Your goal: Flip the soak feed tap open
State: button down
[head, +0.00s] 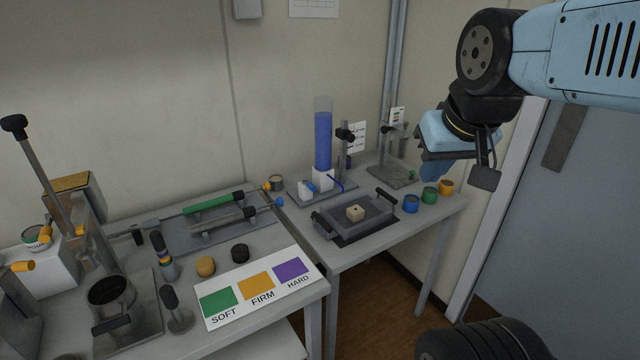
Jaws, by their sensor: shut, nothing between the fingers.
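A clear column (323,140) filled with blue liquid stands upright at the back of the right-hand table. A white block (323,179) sits at its foot. A small blue-and-white part (307,188) at the left of this block looks like the soak feed tap; it is too small to tell how its lever is turned. A thin blue tube (338,186) leaves the block on the right. My gripper (434,171) hangs in the air at upper right, well right of the column, shut and empty, with its fingers pointing down. It touches nothing.
A dark tray (350,237) holding a beige block (355,213) stands in front of the column. Blue (411,204), green (430,196) and orange (446,188) pots line the table's right side. A clamp stand (344,150) rises just right of the column.

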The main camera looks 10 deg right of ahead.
aim_at(310, 185)
jog(key=z, duration=1.15)
jog(key=k, duration=0.5)
jog(key=u, duration=1.2)
jog(key=i, duration=1)
